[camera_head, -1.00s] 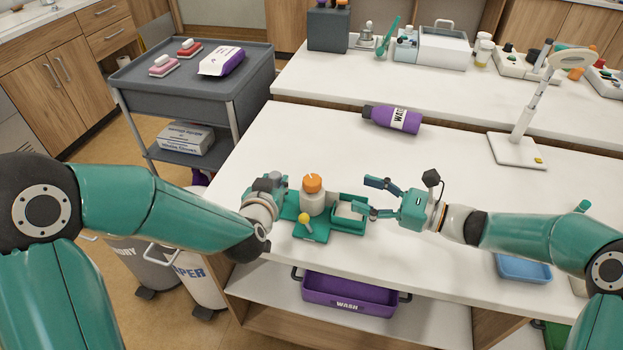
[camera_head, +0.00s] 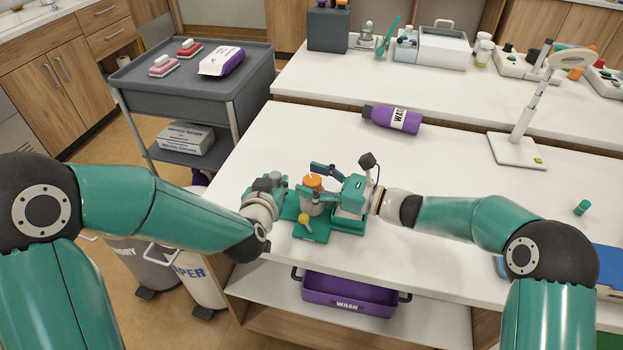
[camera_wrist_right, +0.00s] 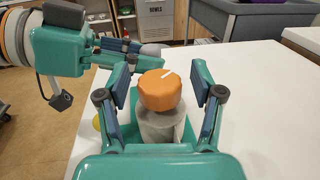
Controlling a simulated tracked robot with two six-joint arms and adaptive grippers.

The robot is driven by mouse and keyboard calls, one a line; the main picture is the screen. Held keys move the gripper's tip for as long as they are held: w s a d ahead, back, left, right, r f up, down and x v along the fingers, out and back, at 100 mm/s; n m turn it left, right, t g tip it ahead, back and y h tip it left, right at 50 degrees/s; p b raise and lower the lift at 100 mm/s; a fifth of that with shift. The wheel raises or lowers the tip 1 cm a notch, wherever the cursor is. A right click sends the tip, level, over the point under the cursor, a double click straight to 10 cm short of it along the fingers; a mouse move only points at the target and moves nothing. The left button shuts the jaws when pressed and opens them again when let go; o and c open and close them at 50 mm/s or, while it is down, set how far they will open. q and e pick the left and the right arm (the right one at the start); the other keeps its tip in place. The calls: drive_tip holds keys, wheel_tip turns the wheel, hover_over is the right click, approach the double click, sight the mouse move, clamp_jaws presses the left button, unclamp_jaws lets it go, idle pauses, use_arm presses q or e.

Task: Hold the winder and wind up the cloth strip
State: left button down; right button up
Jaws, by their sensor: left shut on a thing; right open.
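The winder is a green base (camera_head: 312,232) with a grey cylinder (camera_wrist_right: 160,125) topped by an orange knob (camera_head: 314,182) bearing a white mark. A yellow knob (camera_head: 304,217) sits at its front. My left gripper (camera_head: 283,195) is shut on the winder's left side; the exact grip is partly hidden. My right gripper (camera_head: 316,180) is open, its fingers on either side of the orange knob. In the right wrist view the knob (camera_wrist_right: 160,90) stands between the two finger pads with gaps on both sides. I cannot make out the cloth strip.
A purple wash bottle (camera_head: 392,118) lies farther back on the white table (camera_head: 440,160). A lamp stand (camera_head: 518,148) stands at the right. A small green cylinder (camera_head: 582,208) is near the right edge. A purple bin (camera_head: 348,294) sits on the shelf below.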

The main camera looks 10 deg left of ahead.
drive_tip(key=c, duration=1.2)
drive_tip(key=shift+o, duration=0.2)
drive_tip(key=shift+a+r+m+t, duration=0.1)
drive_tip(key=shift+m+t, duration=0.2)
drive_tip(key=shift+t, duration=0.2)
drive_tip(key=m+t+h, duration=0.1)
drive_tip(key=m+t, duration=0.2)
drive_tip(key=t, duration=0.1)
drive_tip(key=shift+s+h, duration=0.1)
drive_tip(key=shift+h, duration=0.3)
drive_tip(key=shift+m+t+h, duration=1.2)
drive_tip(key=shift+m+t, duration=0.1)
drive_tip(key=shift+t, duration=0.5)
